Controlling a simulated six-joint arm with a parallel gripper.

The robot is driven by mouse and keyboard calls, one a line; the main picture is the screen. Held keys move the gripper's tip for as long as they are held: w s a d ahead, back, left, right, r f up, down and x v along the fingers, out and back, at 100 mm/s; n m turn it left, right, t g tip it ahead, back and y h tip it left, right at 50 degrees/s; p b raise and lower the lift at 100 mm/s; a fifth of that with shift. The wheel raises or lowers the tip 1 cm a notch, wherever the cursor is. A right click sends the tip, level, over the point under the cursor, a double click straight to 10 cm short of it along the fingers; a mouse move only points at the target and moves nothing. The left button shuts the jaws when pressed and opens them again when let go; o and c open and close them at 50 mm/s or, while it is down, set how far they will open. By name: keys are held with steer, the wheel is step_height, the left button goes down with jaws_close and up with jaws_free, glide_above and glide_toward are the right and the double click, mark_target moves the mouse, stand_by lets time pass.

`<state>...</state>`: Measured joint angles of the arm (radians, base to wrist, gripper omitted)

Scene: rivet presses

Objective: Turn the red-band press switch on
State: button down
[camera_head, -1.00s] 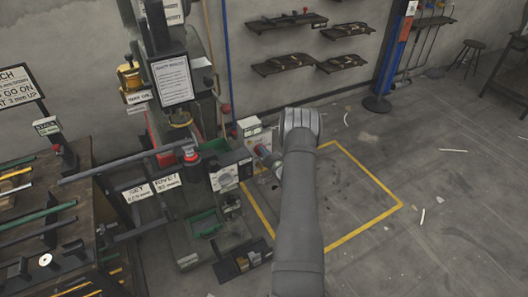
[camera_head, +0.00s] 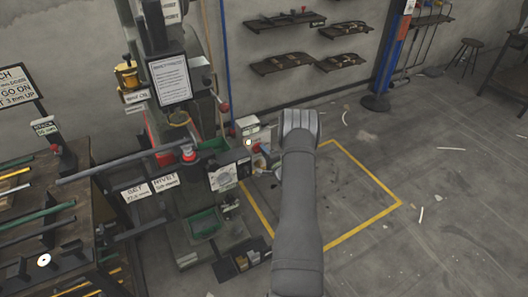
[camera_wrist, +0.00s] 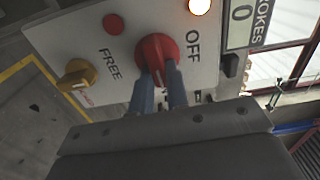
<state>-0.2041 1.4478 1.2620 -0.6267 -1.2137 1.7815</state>
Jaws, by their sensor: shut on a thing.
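The switch is a red rotary knob (camera_wrist: 156,54) on a pale panel (camera_wrist: 75,40) in the wrist view. "OFF" and "FREE" are printed beside it. My gripper (camera_wrist: 160,82) has its two blue fingers shut on the knob, one on each side. The fingers hide part of the knob, so I cannot tell its exact setting. A lamp (camera_wrist: 200,6) at the panel's top is lit yellowish white; it also shows in the head view (camera_head: 248,143). In the head view my arm covers most of the gripper, beside the press (camera_head: 191,38).
The panel also has a red button (camera_wrist: 113,24), a yellow knob (camera_wrist: 77,77) and a strokes counter (camera_wrist: 241,14) reading 0. A rack of rods (camera_head: 40,218) stands at the left. Open floor with a yellow outline (camera_head: 372,220) lies to the right.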

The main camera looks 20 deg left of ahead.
steer(key=shift+m, duration=0.3)
steer(key=c, duration=1.4)
jaws_free()
steer(key=v, duration=1.7)
steer(key=shift+s, duration=0.2)
steer(key=shift+d+r, duration=0.1)
steer(key=x, duration=1.7)
steer(key=shift+w, duration=0.2)
